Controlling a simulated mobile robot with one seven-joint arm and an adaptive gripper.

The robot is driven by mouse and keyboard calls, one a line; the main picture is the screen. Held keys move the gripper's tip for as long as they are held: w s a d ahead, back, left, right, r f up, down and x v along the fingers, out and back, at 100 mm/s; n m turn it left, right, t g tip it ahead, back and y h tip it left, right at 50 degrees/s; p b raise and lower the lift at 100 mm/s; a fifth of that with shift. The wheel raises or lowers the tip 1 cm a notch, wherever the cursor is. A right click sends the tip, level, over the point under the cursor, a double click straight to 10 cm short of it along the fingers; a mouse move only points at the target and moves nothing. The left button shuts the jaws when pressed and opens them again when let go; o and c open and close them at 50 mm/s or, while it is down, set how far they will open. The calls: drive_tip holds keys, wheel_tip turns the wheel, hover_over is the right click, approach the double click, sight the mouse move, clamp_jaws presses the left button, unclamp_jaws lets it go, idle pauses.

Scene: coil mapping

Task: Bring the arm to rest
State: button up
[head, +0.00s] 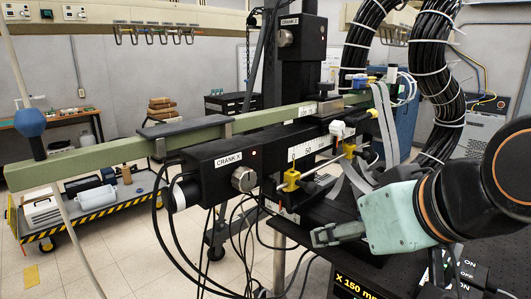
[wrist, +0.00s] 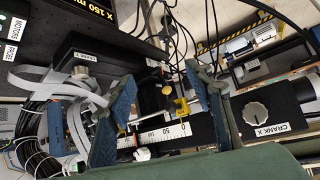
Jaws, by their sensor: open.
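My gripper (head: 318,237) is at the lower right of the head view, pale green with dark fingers pointing left. It hangs in front of the coil-mapping stage, below and right of the CRANK X box (head: 222,166). In the wrist view my gripper (wrist: 160,74) shows two blue-padded fingers spread wide with nothing between them. Beyond them are the white ruler scale (wrist: 165,134) and a yellow clamp (wrist: 182,107). The CRANK X knob (wrist: 256,114) is to the right of the fingers, apart from them. My dark arm comes in from the right edge of the head view.
A long green beam (head: 90,160) crosses the stage, with a blue ball (head: 30,122) at its left end. Thick black cable bundles (head: 440,90) hang behind my arm. A dark panel with an X display (head: 355,288) is below my gripper. A yellow-striped cart (head: 90,215) stands left; floor is open there.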

drive_tip(key=s+f+m+g+h, duration=0.1)
drive_tip(key=s+f, duration=0.1)
drive_tip(key=f, duration=0.4)
drive_tip(key=s+d+f+m+g+h+p, duration=0.1)
drive_tip(key=s+f+m+g+h, duration=0.1)
drive_tip(key=f, duration=0.4)
drive_tip(key=shift+d+f, duration=0.25)
drive_tip(key=shift+d, duration=0.05)
